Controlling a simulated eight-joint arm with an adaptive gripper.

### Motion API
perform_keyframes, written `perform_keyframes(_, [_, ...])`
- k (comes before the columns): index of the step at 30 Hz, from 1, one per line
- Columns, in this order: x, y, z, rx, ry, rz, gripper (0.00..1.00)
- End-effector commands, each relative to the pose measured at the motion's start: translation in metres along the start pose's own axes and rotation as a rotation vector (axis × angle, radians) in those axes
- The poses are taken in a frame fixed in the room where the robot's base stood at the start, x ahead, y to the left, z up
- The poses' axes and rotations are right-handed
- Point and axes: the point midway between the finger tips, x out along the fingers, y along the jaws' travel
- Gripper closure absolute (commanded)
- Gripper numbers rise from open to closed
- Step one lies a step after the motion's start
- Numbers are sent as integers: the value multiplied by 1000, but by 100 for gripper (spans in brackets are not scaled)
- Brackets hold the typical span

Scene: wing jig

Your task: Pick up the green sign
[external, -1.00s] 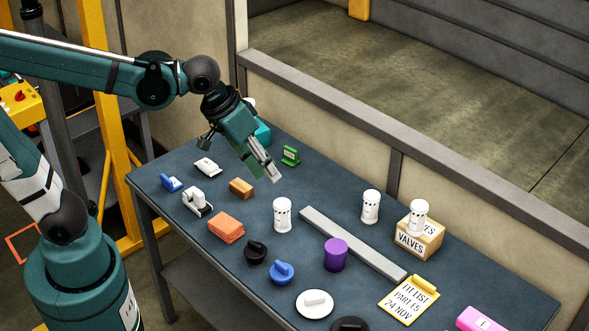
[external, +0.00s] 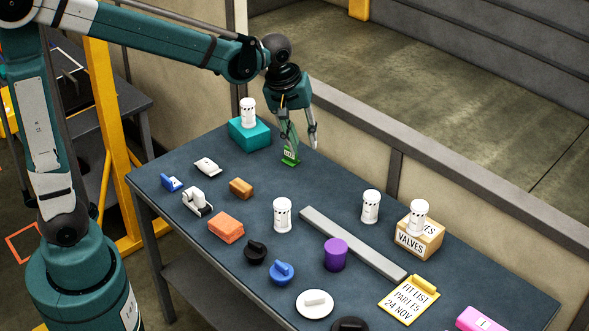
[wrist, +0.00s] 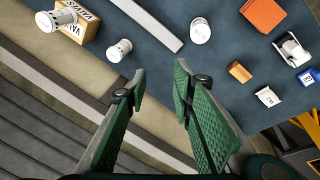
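I cannot make out the sign in the wrist view.
A teal box (external: 249,134) with a white cylinder on it stands left of the gripper. An orange-brown block (external: 241,187) and a long grey bar (external: 352,243) lie nearer the front. The wall rail (external: 350,128) runs close behind. The table around the sign is fairly clear.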

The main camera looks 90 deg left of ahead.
Motion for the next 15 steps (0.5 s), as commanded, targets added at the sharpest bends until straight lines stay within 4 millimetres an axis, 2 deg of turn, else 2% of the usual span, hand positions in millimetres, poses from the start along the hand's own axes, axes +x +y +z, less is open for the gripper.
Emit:
perform_keyframes(1, [8,0,-12,-36,-2,-9,75])
perform_keyframes(15, [80,-22,-113,-392,-23,-101,75])
